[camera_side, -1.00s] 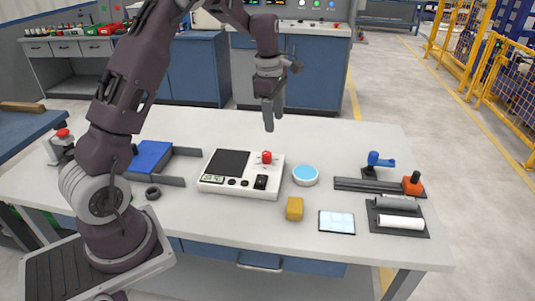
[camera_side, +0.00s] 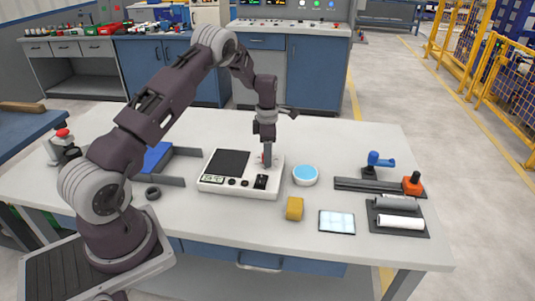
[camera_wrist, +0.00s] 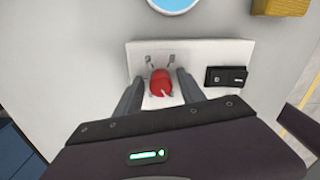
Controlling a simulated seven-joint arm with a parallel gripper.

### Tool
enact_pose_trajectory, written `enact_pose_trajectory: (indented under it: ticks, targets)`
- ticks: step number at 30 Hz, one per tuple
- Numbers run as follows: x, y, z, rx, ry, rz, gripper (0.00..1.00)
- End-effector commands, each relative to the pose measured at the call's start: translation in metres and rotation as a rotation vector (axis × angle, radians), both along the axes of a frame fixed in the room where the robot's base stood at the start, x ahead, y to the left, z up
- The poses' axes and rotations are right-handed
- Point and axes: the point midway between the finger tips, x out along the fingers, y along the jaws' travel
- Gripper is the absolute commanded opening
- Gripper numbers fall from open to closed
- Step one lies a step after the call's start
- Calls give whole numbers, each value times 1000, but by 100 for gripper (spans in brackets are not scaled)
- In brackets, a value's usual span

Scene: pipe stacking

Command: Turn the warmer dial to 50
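The warmer (camera_side: 210,186) is a white box on the table with a dark square plate, a small green display and a few black knobs on its front. A red dial (camera_wrist: 161,83) with a pale pointer line stands on its top near the right back corner. My gripper (camera_side: 266,163) is over that corner, fingers pointing down. In the wrist view, my gripper (camera_wrist: 155,88) has its two fingers apart, one on each side of the red dial. I cannot tell whether they touch it. In the side view the fingers mostly hide the dial.
A round blue-topped dish (camera_side: 305,175) and a yellow block (camera_side: 295,208) are right of the warmer. A black switch (camera_side: 261,182) sits on the warmer in front of the dial. A blue clamp (camera_side: 378,160) and a tablet (camera_side: 337,222) are further right.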

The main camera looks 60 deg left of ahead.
Motion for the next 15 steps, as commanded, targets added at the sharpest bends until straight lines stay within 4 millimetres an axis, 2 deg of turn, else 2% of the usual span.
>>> enact_pose_trajectory:
  ticks: [1, 6, 15]
  targets:
    - [0, 0, 0, 0, 0, 0, 35]
    - [0, 0, 0, 0, 0, -1, 1]
    - [0, 0, 1, 1, -1, -23, 0]
